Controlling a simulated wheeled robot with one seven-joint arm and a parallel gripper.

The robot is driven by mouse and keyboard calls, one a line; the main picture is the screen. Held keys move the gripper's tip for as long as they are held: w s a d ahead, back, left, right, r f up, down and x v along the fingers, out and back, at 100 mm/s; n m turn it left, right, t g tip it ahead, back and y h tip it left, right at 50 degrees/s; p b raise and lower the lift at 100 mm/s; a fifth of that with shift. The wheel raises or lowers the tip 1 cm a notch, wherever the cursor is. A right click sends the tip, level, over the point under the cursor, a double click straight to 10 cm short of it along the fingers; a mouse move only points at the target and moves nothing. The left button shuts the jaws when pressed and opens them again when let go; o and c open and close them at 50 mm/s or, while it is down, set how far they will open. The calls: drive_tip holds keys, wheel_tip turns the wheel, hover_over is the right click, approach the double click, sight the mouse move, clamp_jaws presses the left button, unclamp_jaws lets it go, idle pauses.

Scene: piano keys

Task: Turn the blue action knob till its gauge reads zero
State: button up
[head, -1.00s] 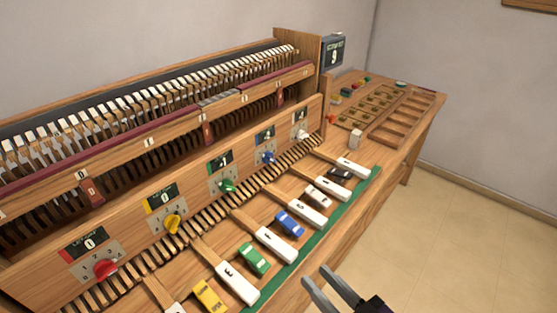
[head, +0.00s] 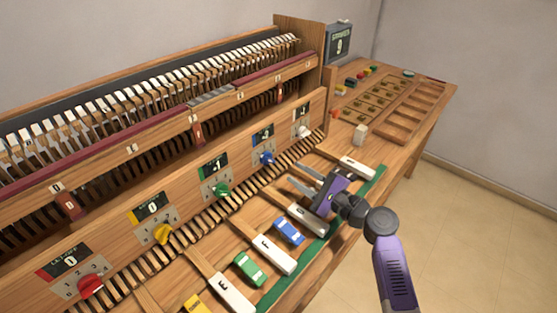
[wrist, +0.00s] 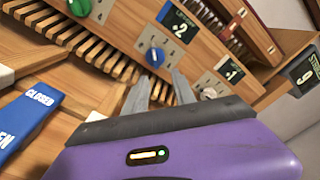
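The blue knob (head: 267,158) is on the upright wooden panel, between the green and white knobs. Its dark gauge (head: 263,135) is just above it. In the wrist view the blue knob (wrist: 155,57) is ahead of my fingers, and its gauge (wrist: 180,27) shows a 2, apparently with a minus sign. My gripper (head: 299,177) is open and empty above the keys, to the right of the blue knob and apart from it. In the wrist view my gripper (wrist: 160,77) has its two fingers spread with a gap between the tips.
The green knob (head: 222,190) is to the left, and the white knob (head: 303,131) is to the right. A row of wooden slats (head: 240,193) runs below the panel. White keys (head: 265,252) and a blue tag (head: 288,231) lie under and near my arm.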

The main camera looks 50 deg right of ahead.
sight(272, 162)
drive_tip(key=shift+y, duration=0.3)
drive_tip(key=w, duration=0.2)
drive_tip(key=w+a, duration=0.1)
drive_tip(key=w, duration=0.2)
drive_tip(key=w+p, duration=0.1)
drive_tip(key=w, duration=0.1)
drive_tip(key=shift+w+a+r, duration=0.1)
drive_tip(key=shift+w+a, duration=0.05)
drive_tip(key=shift+w, duration=0.25)
drive_tip(key=shift+c, duration=0.2)
clamp_jaws()
